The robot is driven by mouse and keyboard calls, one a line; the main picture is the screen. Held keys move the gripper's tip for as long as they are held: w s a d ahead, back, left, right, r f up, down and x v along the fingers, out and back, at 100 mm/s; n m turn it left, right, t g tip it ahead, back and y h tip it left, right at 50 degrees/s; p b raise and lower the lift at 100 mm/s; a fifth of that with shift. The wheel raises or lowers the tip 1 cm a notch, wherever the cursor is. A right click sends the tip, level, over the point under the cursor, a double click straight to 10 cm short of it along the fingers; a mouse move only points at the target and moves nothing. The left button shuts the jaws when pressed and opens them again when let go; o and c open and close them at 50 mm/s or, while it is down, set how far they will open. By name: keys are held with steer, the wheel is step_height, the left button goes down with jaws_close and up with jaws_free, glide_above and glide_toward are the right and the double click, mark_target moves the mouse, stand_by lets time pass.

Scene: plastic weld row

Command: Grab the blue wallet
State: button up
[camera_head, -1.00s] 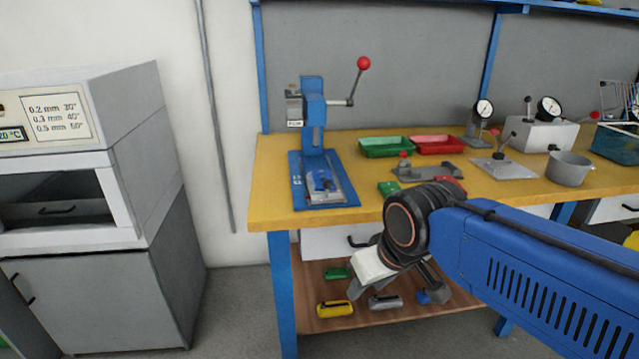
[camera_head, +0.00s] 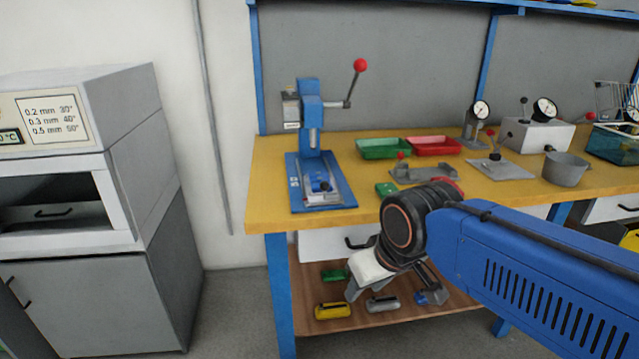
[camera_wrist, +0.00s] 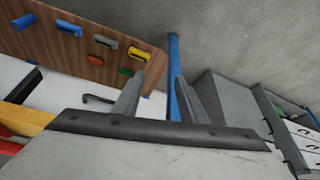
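A small blue item (camera_head: 421,298), likely the blue wallet, lies on the wooden lower shelf (camera_head: 350,322) under the yellow bench. It is partly hidden by my arm's end in the head view. In the wrist view, a blue item (camera_wrist: 24,20) lies at the upper left of the shelf, with another bluish one (camera_wrist: 69,27) beside it; I cannot tell which matches the head view. My gripper (camera_wrist: 157,92) is open and empty, its two fingers apart. It is in front of the shelf, clear of the items.
A yellow item (camera_head: 332,310), a grey one (camera_head: 383,303) and a green one (camera_head: 335,273) share the shelf. The bench top (camera_head: 270,190) overhangs it, with a drawer (camera_head: 325,243) between and a blue leg (camera_head: 281,300) at left. A grey cabinet (camera_head: 100,300) stands further left.

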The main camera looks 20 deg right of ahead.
steer(key=o, duration=0.7)
steer(key=shift+w+r, duration=0.1)
steer(key=shift+r, duration=0.1)
step_height(320, 180, up, 27)
steer(key=m+g, duration=0.3)
steer(key=g, duration=0.2)
glide_above(320, 178)
steer(key=f, duration=1.1)
steer(key=shift+s+a, duration=0.15)
steer(key=shift+s, duration=0.1)
steer(key=shift+w+f, duration=0.15)
steer(key=shift+f, duration=2.95)
